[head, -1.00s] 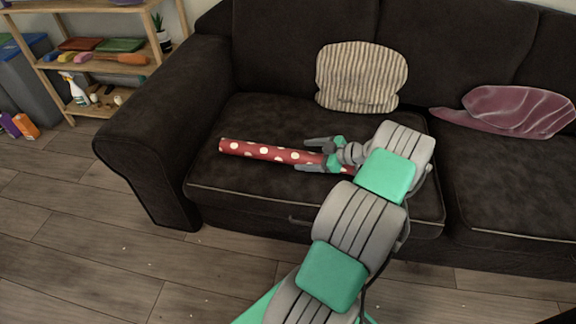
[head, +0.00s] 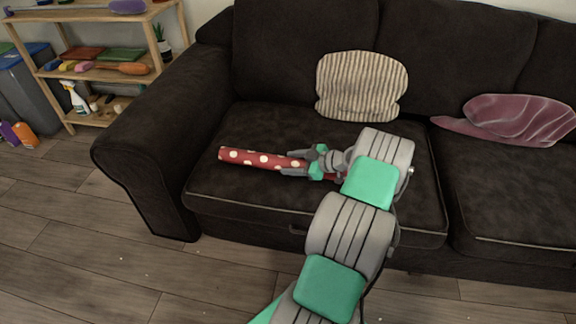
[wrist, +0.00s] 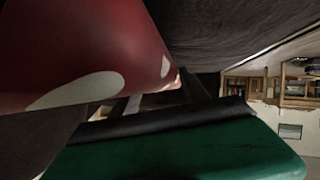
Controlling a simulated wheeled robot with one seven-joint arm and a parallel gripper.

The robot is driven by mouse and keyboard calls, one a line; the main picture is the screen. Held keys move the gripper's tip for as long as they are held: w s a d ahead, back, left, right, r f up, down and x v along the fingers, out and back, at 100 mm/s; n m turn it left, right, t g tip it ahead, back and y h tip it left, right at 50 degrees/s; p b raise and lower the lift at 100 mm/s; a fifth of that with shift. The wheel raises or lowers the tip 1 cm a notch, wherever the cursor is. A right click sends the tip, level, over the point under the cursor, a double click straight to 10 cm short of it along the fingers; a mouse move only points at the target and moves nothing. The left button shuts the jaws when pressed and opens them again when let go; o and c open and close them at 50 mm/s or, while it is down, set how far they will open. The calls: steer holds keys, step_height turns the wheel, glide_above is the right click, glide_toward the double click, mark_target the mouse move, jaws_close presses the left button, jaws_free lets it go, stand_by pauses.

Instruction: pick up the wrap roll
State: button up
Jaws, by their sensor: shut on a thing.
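The wrap roll (head: 250,158) is a long red tube with cream dots. It lies across the left seat cushion of the dark sofa in the head view, its left end free and its right part behind my gripper and arm. My gripper (head: 294,164) is shut on the wrap roll near its middle, one finger on the far side and one on the near side. In the wrist view the roll (wrist: 90,45) fills the upper left, close to the camera. I cannot tell whether the roll is clear of the cushion.
The dark sofa (head: 255,205) has a striped pillow (head: 361,85) behind the roll and a mauve pillow (head: 510,120) to the right. A wooden shelf (head: 100,68) with cleaning things and grey bins (head: 28,85) stand at the left. The wooden floor before the sofa is mostly clear.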

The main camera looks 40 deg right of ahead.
steer(key=c, duration=0.9)
steer(key=shift+r, duration=0.1)
